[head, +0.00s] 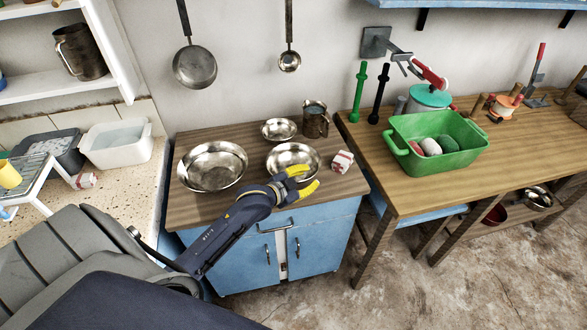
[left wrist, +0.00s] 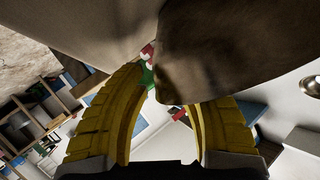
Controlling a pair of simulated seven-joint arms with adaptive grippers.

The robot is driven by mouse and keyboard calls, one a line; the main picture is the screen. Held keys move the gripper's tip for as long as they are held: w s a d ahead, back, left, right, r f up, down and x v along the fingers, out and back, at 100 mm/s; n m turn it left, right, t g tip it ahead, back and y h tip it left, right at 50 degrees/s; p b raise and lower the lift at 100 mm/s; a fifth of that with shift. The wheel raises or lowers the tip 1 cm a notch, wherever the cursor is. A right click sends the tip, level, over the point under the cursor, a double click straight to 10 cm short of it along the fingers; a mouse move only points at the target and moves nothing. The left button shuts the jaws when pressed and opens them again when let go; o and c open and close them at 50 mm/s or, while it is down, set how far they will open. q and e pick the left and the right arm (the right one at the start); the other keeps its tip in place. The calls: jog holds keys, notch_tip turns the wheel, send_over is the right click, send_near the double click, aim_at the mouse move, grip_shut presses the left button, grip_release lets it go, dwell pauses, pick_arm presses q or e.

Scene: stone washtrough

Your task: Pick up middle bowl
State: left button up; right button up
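Three shiny metal bowls are on the wooden cabinet top (head: 190,213): a large one (head: 212,166) at left, a medium one (head: 293,156) at right, and a small one (head: 279,129) behind. My left gripper (head: 312,177) is at the front right rim of the medium bowl, its yellow fingers spread apart. In the left wrist view the fingers (left wrist: 172,92) are apart, with a large brownish reflective surface, likely the bowl, close at their tips. I cannot tell whether they touch it. My right gripper is not in view.
A metal mug (head: 315,122) stands behind the medium bowl, and a small red-and-white box (head: 342,161) sits close to its right. A green basin (head: 435,139) is on the workbench at right. A pan (head: 195,67) and a ladle (head: 289,60) hang on the wall.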

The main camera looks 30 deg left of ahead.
pick_arm(q)
jog(key=shift+w+d+f, duration=0.15)
jog(key=shift+w+f, duration=0.05)
jog(key=shift+w, duration=0.4)
jog(key=shift+c, duration=0.3)
grip_shut()
